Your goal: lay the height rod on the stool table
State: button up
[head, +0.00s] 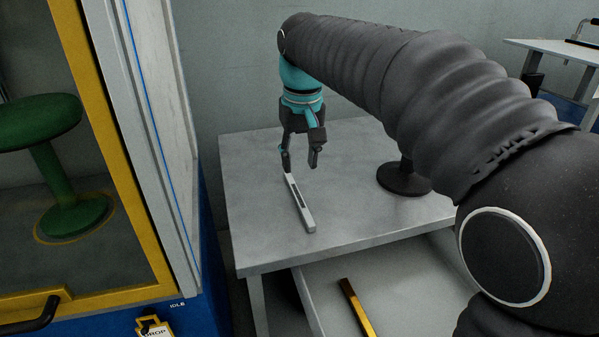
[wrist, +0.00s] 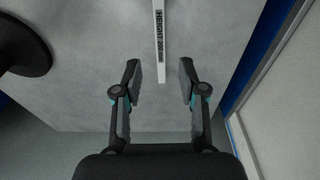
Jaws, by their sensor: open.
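The height rod (head: 300,205), a slim white bar with a dark printed strip, lies flat on the grey table (head: 350,233). In the wrist view the rod (wrist: 160,45) shows lettering that reads "HEIGHT" and points down toward the gap between the fingers. My gripper (head: 301,166) points down over the far end of the rod. In the wrist view my gripper (wrist: 160,80) has its fingers spread apart on either side of the rod's line, with nothing held between them. Whether the fingertips touch the table cannot be told.
A black round-based stand (head: 404,180) is on the table, right of the rod. An open drawer or lower shelf (head: 410,285) below holds a brass bar (head: 357,308). A yellow-framed cabinet (head: 110,150) with a green stool (head: 70,205) inside stands close at left.

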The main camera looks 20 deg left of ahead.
jog(key=shift+s+d+r, duration=0.1)
jog(key=shift+s+r, duration=0.05)
jog(key=shift+r, duration=1.4)
jog(key=s+d+f+m+t, duration=0.1)
jog(key=s+d, duration=0.2)
jog(key=d, duration=0.6)
jog(key=s+d+f+m+t, duration=0.15)
jog(key=s+d, duration=0.25)
jog(key=d, duration=0.5)
jog(key=s+d+f+m+t, duration=0.2)
jog(key=s+d+f+m, duration=0.1)
jog(key=s+d+f, duration=0.7)
jog(key=s+d, duration=0.2)
jog(key=s, duration=0.1)
jog(key=shift+d+m+h, duration=0.25)
jog(key=shift+m+h, duration=0.05)
jog(key=shift+m, duration=0.05)
